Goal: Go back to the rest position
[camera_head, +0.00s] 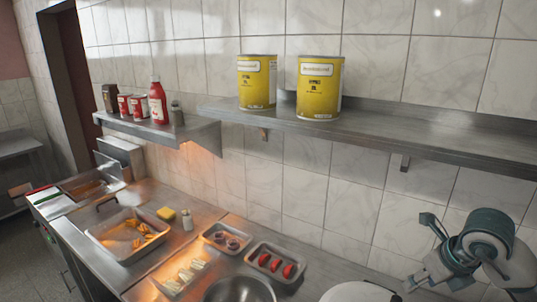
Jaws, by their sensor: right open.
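My right gripper (420,252) is at the lower right of the head view, with its arm coming in from the right edge. Its fingers are spread apart, with nothing seen between them. It is in front of the tiled wall, below the long shelf and to the right of the food trays. My left gripper and left arm are not in view.
Two yellow cans (319,88) stand on the long metal shelf (440,130). A red bottle (157,103) and smaller containers stand on the lower shelf. Below are a tray of red pieces (296,250), a metal bowl (239,290), a white round thing (357,292) and a fry tray (104,232).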

